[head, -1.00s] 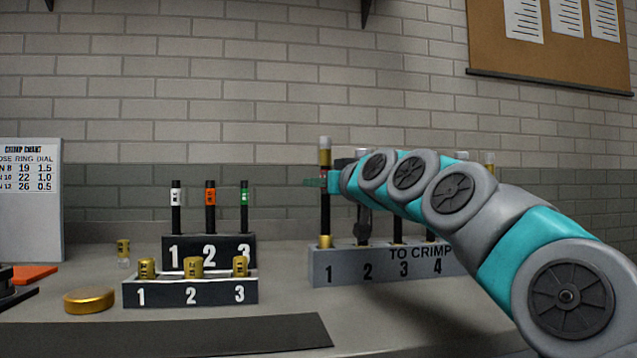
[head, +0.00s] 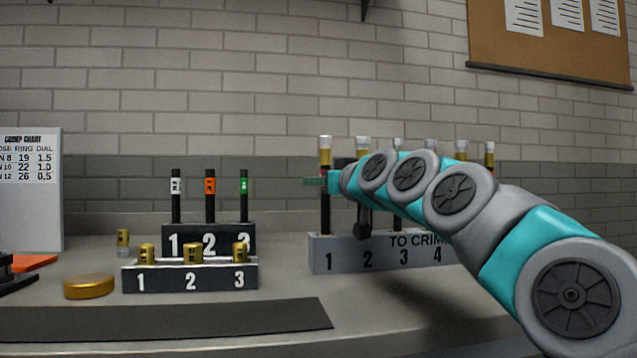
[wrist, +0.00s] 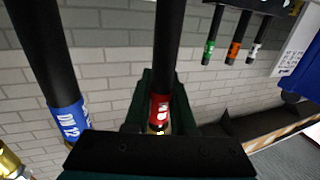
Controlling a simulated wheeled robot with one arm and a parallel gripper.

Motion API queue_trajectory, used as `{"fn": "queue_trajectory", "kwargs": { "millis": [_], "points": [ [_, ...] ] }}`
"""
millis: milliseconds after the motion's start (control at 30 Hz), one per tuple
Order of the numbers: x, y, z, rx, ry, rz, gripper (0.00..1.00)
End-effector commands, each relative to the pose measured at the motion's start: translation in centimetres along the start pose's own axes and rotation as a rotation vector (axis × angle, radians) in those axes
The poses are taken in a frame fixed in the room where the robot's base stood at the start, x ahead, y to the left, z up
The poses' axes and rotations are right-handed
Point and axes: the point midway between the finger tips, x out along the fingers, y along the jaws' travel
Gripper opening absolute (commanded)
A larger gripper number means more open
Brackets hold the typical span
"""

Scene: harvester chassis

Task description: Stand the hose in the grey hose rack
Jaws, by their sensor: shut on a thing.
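My gripper (head: 318,182) is shut on a black hose (head: 325,212) with a red band and a gold, silver-tipped upper end. The hose is upright at position 1 of the grey hose rack (head: 385,258), marked "TO CRIMP". Its lower end meets the rack top and looks inside the slot; how deep is hidden. In the wrist view the hose (wrist: 168,40) runs between my fingers (wrist: 160,105), with the red band at the grip.
A blue-banded hose (wrist: 68,118) stands close beside the grip. Other hose tops (head: 489,150) show behind my arm. Left are a black rack (head: 205,240) with three hoses, a fitting holder (head: 190,278) and a gold disc (head: 90,286). The dark mat (head: 160,320) is bare.

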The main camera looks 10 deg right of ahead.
Motion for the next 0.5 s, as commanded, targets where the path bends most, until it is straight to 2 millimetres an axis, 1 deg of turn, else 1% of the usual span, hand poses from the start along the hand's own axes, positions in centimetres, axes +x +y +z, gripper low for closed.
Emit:
{"fn": "queue_trajectory", "kwargs": {
  "millis": [200,233,500],
  "points": [
    [0.04,-0.02,0.13,0.000,-0.003,-0.001,0.00],
    [0.05,-0.02,0.15,0.000,-0.003,-0.001,0.25],
    [0.04,-0.02,0.12,0.000,-0.002,-0.001,0.56]
  ]
}}
